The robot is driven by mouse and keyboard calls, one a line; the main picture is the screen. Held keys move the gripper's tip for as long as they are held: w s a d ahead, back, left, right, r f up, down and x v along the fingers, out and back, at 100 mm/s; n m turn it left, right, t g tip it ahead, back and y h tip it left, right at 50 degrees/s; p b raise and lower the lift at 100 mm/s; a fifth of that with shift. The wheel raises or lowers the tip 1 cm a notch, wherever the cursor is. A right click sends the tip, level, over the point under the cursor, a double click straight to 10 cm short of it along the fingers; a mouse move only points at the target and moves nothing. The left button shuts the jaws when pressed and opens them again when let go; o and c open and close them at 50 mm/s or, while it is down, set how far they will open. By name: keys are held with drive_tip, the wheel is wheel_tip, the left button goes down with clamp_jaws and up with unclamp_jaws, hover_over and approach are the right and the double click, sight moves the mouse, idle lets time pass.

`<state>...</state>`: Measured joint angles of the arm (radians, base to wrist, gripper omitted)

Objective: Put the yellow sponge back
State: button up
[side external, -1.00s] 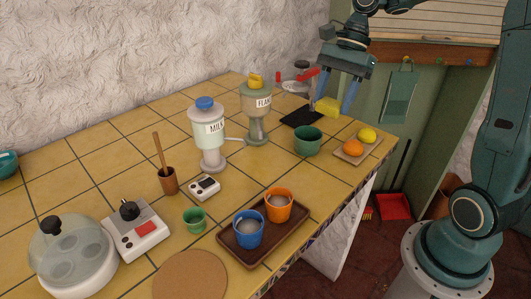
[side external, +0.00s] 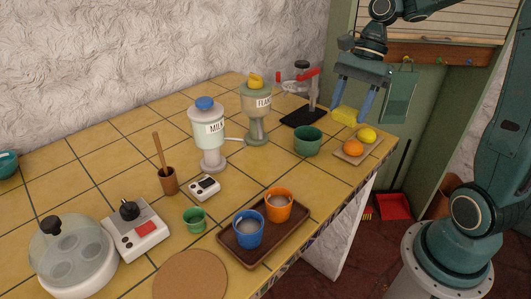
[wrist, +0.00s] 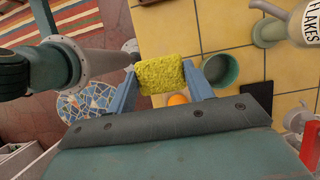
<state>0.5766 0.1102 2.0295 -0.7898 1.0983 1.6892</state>
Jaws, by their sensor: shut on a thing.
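The yellow sponge (side external: 344,117) is held between the two blue fingers of my gripper (side external: 350,111), near the counter's back right corner. In the wrist view the sponge (wrist: 160,73) sits across the jaw gap, with a finger against each side. It is above the tiled surface, behind the fruit board; its exact height is hard to tell. No separate resting place for the sponge can be made out.
A board (side external: 347,157) with an orange and a lemon (side external: 367,135) lies just in front of the sponge. A green bowl (side external: 307,141) stands to its left. The counter's right edge is close.

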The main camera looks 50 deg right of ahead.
wheel_tip(320, 180, down, 12)
drive_tip(key=shift+r, duration=0.1)
idle(0.4)
drive_tip(key=shift+f, duration=2.15)
drive_tip(key=shift+f, duration=0.15)
drive_tip(key=o, duration=0.9)
drive_tip(key=shift+o, duration=0.2)
drive_tip(key=shift+r, duration=0.2)
drive_tip(key=v, duration=1.2)
